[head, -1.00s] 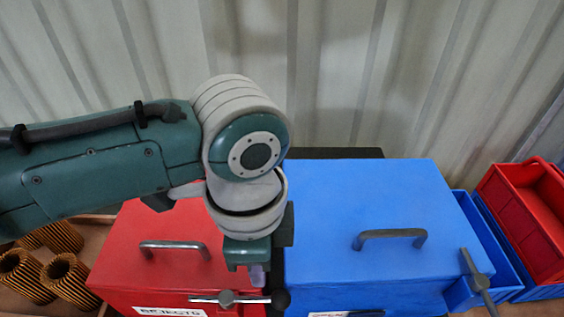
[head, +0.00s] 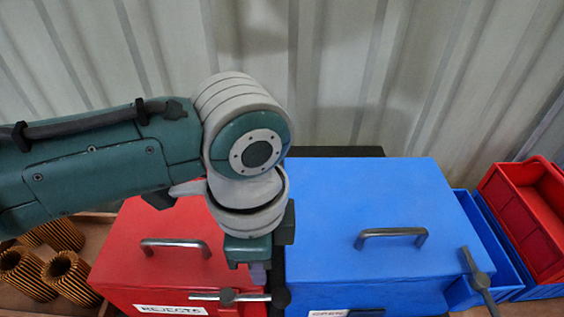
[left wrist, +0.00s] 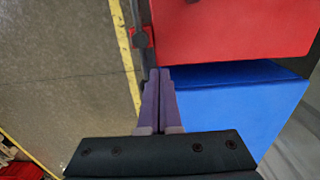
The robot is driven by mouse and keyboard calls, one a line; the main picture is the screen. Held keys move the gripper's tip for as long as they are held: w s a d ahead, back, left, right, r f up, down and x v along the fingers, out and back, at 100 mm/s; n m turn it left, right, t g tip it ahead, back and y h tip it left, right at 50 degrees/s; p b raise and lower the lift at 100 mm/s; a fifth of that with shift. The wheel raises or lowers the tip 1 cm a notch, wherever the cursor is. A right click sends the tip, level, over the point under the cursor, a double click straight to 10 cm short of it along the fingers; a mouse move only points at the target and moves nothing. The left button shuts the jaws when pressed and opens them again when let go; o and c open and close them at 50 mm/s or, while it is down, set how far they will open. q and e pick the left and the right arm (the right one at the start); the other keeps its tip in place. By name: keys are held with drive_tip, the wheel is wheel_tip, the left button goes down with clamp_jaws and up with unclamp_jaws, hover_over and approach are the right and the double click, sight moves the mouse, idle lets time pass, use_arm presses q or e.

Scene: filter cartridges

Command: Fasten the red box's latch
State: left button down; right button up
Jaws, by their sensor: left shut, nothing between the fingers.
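The red box (head: 120,262) stands at the left with its lid down, a handle (head: 175,244) on top and a "REJECTS" label (head: 170,311) on its front. Its latch (head: 228,297) is a metal bar on a hub at the front, lying about level, with a dark round knob near its right end. My left gripper (head: 258,272) points down just above the bar's right part, shut and empty. Its closed fingers show in the left wrist view (left wrist: 158,100), beside the red box (left wrist: 230,30) and near the latch (left wrist: 140,38). I cannot tell if they touch the bar. My right gripper is not in view.
A blue box (head: 370,200) stands close on the right, with its own handle and a tilted latch bar (head: 478,280). Ribbed cartridges (head: 66,275) stand in a tray at the left. Red and blue bins (head: 530,215) are at the right. A corrugated wall closes the back.

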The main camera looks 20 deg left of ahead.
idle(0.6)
use_arm(q)
drive_tip(key=shift+f, duration=0.2)
idle(0.4)
drive_tip(key=shift+f+b, duration=0.65)
drive_tip(key=shift+f, duration=0.5)
drive_tip(key=shift+r+p, duration=0.2)
drive_tip(key=shift+p, duration=0.2)
